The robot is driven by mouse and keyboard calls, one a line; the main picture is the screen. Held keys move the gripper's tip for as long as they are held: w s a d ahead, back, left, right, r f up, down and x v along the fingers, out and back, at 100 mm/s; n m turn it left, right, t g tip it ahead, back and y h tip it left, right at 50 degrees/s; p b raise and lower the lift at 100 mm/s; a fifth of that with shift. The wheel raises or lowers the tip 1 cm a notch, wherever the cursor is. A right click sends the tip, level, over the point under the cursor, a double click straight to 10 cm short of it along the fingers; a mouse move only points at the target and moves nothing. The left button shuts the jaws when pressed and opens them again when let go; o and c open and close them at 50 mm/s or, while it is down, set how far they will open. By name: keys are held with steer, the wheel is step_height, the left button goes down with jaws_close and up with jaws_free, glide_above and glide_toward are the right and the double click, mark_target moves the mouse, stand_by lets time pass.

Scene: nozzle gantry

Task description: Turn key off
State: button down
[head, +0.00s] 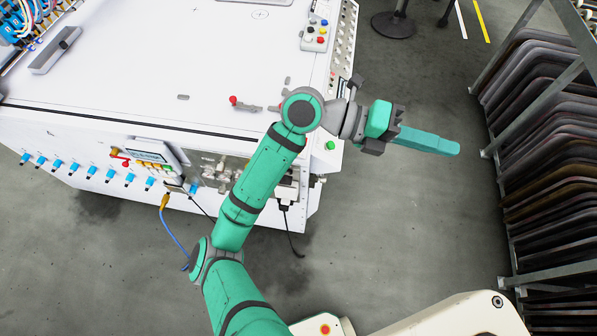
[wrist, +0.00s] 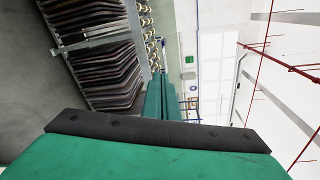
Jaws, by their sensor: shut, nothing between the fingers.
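My gripper (head: 450,148) is shut and empty, its two green fingers together. It is stretched out to the right past the machine's right edge, over bare floor. In the wrist view the fingers (wrist: 172,85) point away from the machine, toward the racks and the far wall. The white machine (head: 150,65) fills the left of the head view. I cannot make out a key in either view. The machine's front carries a small panel with a display (head: 150,155), and its right side has a green button (head: 330,145). My arm hides part of the front.
A rack of dark curved panels (head: 550,150) stands at the right and also shows in the wrist view (wrist: 105,65). A button box (head: 316,36) sits on the machine top. A blue cable (head: 173,225) hangs at the front. Floor between machine and rack is clear.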

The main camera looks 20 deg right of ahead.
steer(key=w+a+f+t+y, duration=0.3)
steer(key=w+f+y, duration=0.15)
steer(key=f, duration=0.35)
steer(key=n+t+y, duration=0.4)
steer(key=t+y, duration=0.2)
steer(key=y, duration=0.4)
glide_above(286, 180)
steer(key=a, duration=0.1)
step_height(286, 180, down, 8)
steer(key=shift+w+f+h, duration=0.15)
steer(key=shift+w+h, duration=0.1)
steer(key=shift+w, duration=0.05)
step_height(286, 180, down, 14)
steer(key=shift+w+d, duration=0.1)
